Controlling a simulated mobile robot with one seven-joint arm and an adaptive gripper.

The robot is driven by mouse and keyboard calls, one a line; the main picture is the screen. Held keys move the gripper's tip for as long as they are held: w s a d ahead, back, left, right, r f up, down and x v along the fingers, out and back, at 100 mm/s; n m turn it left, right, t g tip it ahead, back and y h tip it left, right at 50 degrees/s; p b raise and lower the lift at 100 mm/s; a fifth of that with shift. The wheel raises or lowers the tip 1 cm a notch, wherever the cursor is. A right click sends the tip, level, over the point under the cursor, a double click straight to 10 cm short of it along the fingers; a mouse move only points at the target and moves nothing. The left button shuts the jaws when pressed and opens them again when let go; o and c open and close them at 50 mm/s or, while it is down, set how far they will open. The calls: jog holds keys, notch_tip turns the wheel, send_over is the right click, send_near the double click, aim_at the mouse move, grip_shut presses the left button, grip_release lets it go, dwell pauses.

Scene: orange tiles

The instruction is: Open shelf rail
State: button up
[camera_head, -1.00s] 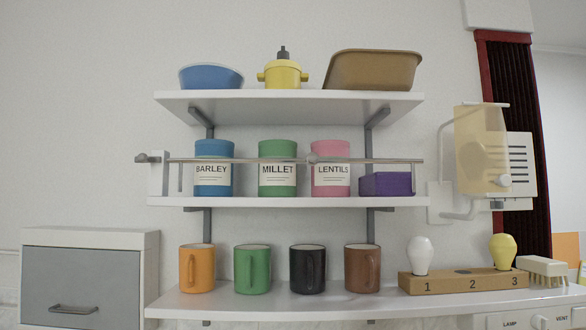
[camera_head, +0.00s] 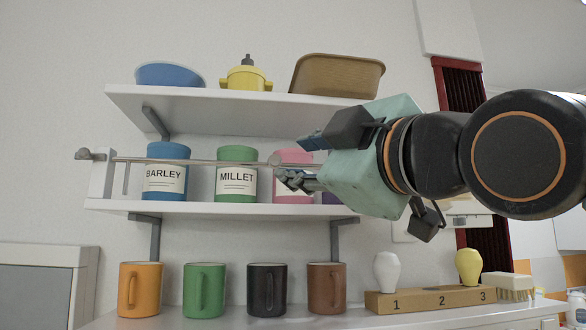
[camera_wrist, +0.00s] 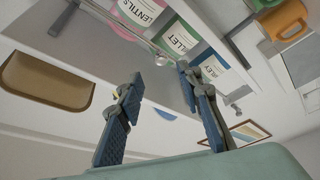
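The shelf rail (camera_head: 215,162) is a thin metal bar across the front of the middle shelf (camera_head: 230,209), in front of the canisters. Its left end is at a white post (camera_head: 101,174), and a small round knob (camera_head: 275,160) sits along it near the pink canister. My gripper (camera_head: 297,163) reaches in from the right, fingers apart, with its tips just right of the knob. I cannot tell whether they touch the rail. The rail's right part is hidden behind my gripper. The wrist view shows both fingers spread and empty (camera_wrist: 163,100), with the rail (camera_wrist: 153,46) beyond them.
Behind the rail stand the blue BARLEY (camera_head: 165,180), green MILLET (camera_head: 236,184) and pink LENTILS canisters (camera_head: 292,197). The top shelf (camera_head: 230,105) is close above. Several mugs and a numbered block (camera_head: 425,299) stand below. A grey cabinet (camera_head: 35,290) is lower left.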

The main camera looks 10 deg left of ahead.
aim_at(275, 158)
jog(key=p+x, duration=0.2)
jog(key=x, duration=0.7)
jog(key=shift+w, duration=0.1)
jog(key=c, duration=0.8)
jog(key=shift+s+d+r, duration=0.1)
jog(key=shift+s+r, duration=0.05)
jog(key=shift+s, duration=0.05)
grip_shut()
